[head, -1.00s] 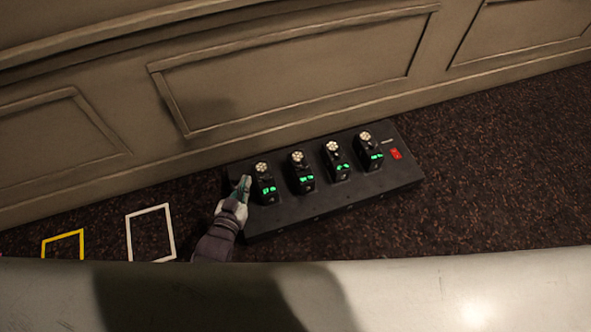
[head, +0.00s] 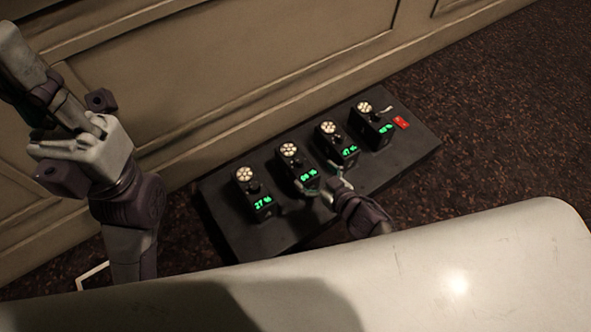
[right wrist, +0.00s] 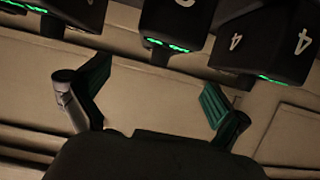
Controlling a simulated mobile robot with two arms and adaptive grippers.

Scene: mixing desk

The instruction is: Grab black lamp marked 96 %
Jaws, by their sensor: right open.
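Several black lamps with pale round tops and green number displays stand in a row on a black board (head: 285,225). The second lamp from the left (head: 299,170) has a display that seems to read 96 %, though it is small. My right gripper (head: 325,188) is open, low at that lamp's front right. I cannot tell whether it touches. In the right wrist view the open fingers (right wrist: 155,95) point toward a black lamp (right wrist: 178,22), which lies roughly between and beyond them. My left arm stands at the left of the head view; its fingers are not visible.
The left lamp (head: 252,194) reads 27 %, and another lamp (head: 337,147) stands close on the right. A red label (head: 401,123) is at the board's right end. A panelled wall (head: 230,75) runs behind. Dark carpet (head: 480,110) is clear to the right.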

